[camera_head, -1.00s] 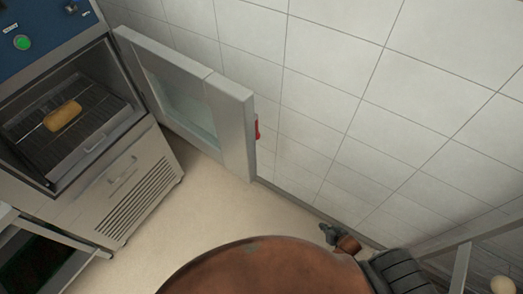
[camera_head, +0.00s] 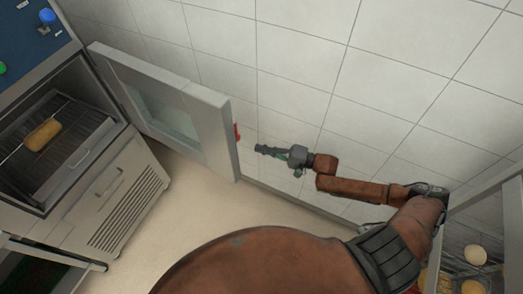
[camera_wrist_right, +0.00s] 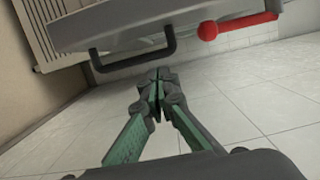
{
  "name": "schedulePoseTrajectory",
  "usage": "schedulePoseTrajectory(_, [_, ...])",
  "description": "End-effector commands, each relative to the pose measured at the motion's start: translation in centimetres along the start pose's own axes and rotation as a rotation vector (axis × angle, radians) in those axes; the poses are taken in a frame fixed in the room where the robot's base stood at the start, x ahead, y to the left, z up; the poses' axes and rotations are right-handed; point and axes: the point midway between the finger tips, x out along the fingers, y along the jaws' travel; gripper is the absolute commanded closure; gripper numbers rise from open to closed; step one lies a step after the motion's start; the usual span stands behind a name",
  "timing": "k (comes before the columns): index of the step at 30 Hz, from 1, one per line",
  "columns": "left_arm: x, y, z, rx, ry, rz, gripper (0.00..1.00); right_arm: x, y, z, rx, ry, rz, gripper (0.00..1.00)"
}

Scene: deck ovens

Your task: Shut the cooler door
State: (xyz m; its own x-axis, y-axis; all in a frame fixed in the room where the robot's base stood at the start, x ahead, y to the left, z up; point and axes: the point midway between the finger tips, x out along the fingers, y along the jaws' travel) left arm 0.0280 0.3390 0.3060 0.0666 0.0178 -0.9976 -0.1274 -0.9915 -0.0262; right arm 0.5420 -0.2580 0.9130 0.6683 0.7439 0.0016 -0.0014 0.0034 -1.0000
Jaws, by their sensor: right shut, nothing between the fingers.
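The cooler door (camera_head: 205,112) stands wide open in the head view, a grey frame with a glass pane, swung out from the cooler (camera_head: 88,150) at the left. A red part (camera_head: 237,132) shows on its outer side; the right wrist view shows it as a red knob (camera_wrist_right: 209,30) beside a dark bar handle (camera_wrist_right: 135,55). My right gripper (camera_head: 260,149) is shut and empty, just right of the door's free edge, apart from it in the head view. Its closed fingertips (camera_wrist_right: 160,76) show in the wrist view below the handle. My left gripper is out of view.
A loaf (camera_head: 43,135) lies on a wire rack inside the cooler. A tiled wall (camera_head: 300,60) runs close behind the door and my right arm. Bare floor (camera_head: 200,205) lies in front of the door. A shelf with round items (camera_head: 475,254) stands at the lower right.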

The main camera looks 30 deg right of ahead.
Motion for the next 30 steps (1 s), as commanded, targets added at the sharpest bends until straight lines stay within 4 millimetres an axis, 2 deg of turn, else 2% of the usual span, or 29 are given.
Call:
schedulePoseTrajectory(3, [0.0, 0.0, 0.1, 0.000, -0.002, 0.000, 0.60, 2.7, -0.1, 0.0, -0.001, -0.001, -0.005, 1.00])
schedulePoseTrajectory(10, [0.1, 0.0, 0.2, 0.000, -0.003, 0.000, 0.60, 7.3, -0.1, 0.0, -0.002, 0.000, -0.003, 1.00])
schedulePoseTrajectory(12, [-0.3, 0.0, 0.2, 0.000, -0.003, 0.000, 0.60, 7.2, 0.0, 1.4, 0.003, 0.000, -0.001, 1.00])
schedulePoseTrajectory(18, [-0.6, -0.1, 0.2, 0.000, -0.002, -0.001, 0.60, 7.7, 0.0, 3.4, -0.001, 0.001, 0.001, 1.00])
schedulePoseTrajectory(30, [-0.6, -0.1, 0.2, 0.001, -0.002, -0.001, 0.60, 7.8, 0.1, 3.9, -0.004, 0.001, 0.001, 1.00])
